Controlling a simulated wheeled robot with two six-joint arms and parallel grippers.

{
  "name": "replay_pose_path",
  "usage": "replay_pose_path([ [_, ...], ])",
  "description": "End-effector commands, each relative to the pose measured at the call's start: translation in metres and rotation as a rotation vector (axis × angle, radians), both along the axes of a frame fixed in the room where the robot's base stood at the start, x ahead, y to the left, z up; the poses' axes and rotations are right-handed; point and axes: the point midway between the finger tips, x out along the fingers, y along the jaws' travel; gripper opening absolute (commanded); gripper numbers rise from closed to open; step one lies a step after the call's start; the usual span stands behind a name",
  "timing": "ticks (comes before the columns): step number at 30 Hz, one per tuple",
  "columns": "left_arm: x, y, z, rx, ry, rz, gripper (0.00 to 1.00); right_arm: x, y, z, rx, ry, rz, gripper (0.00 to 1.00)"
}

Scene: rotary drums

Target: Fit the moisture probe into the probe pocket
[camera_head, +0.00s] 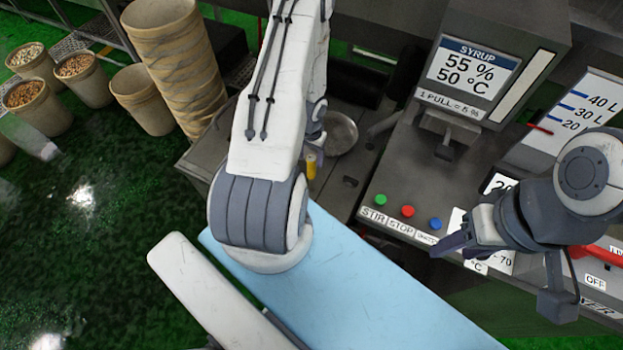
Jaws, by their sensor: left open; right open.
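A small yellow upright piece (311,167) shows just right of my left arm; it may be the moisture probe's handle, but its lower part is hidden. My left gripper (314,125) is mostly hidden behind my white forearm. Only some grey parts show, close above the yellow piece; I cannot tell whether they touch it. A small dark opening (351,182) lies in the grey machine top; I cannot tell whether it is the probe pocket. My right gripper (440,247) is open and empty, with its fingers over the panel front near the blue button.
A syrup dispenser (470,70) and a button panel (400,200) stand at the right. A round metal dish (340,133) lies behind my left arm. Stacked tubs (175,60) and filled pots (35,98) stand at the left. Green floor (90,220) is open at the left.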

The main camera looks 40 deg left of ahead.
Motion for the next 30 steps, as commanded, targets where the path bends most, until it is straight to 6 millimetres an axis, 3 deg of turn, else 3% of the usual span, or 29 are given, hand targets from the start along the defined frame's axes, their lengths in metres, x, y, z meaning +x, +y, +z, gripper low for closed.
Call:
replay_pose_path([
  [1, 0.000, 0.000, -0.010, 0.000, 0.000, -0.001, 0.68, 0.000, 0.000, -0.010, 0.000, 0.000, 0.000, 0.50],
  [8, 0.000, -0.001, -0.017, 0.000, 0.000, -0.001, 0.68, 0.000, 0.000, -0.018, 0.000, 0.000, -0.001, 0.50],
  [18, 0.001, -0.002, -0.059, 0.000, 0.000, -0.001, 0.68, 0.000, 0.000, -0.060, 0.000, 0.001, -0.008, 0.50],
  [28, 0.001, -0.002, -0.061, 0.000, 0.000, 0.000, 0.68, 0.000, 0.000, -0.062, 0.000, 0.001, -0.010, 0.50],
  [29, 0.001, -0.002, -0.061, 0.000, 0.000, 0.000, 0.60, 0.000, 0.000, -0.062, 0.000, 0.001, -0.010, 0.50],
  [30, 0.001, -0.002, -0.061, 0.000, 0.000, 0.000, 0.45, 0.000, 0.000, -0.062, 0.000, 0.001, -0.010, 0.50],
])
